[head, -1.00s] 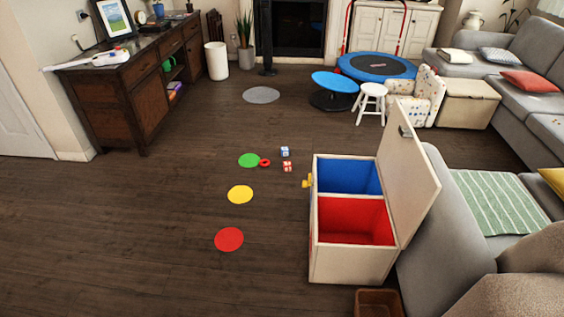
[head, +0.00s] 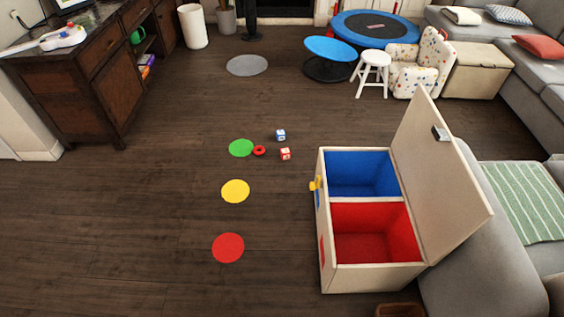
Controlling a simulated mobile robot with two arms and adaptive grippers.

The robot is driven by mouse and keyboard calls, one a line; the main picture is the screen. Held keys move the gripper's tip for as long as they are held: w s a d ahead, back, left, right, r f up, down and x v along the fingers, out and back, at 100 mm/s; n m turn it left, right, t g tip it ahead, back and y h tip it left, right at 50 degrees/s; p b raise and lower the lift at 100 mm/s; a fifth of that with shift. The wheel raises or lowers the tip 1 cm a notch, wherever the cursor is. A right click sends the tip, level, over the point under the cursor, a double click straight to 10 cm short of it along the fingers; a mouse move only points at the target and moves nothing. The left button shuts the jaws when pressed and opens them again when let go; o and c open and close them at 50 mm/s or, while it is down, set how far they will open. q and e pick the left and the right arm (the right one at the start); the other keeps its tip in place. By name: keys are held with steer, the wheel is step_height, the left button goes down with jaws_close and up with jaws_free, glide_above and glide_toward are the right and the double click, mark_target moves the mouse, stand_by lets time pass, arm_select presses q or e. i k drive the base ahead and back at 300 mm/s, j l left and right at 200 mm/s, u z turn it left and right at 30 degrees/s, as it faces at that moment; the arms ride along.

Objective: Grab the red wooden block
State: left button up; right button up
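A small red block with light faces (head: 285,154) sits on the dark wood floor, left of the open toy chest. A similar blue block with light faces (head: 281,135) sits just behind it. A small red ring (head: 259,150) lies to the left, at the edge of the green floor disc (head: 241,148). Neither of my grippers shows in the head view.
The open chest (head: 373,279) has a blue and a red compartment, and its lid leans right toward the grey sofa (head: 455,255). Yellow (head: 235,191) and red (head: 228,247) flat discs lie on the floor. A dark desk (head: 75,105) stands left. The floor between is clear.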

mark_target(284, 153)
steer(key=i+j+z, duration=0.1)
steer(key=i+j, duration=0.3)
steer(key=i+j+z, duration=0.1)
steer(key=i+j, duration=0.25)
steer(key=i+j+z, duration=0.1)
steer(key=i+j, duration=0.25)
steer(key=j, duration=0.25)
steer(key=i+j+z, duration=0.1)
steer(key=i+j, duration=0.25)
steer(key=j, duration=0.15)
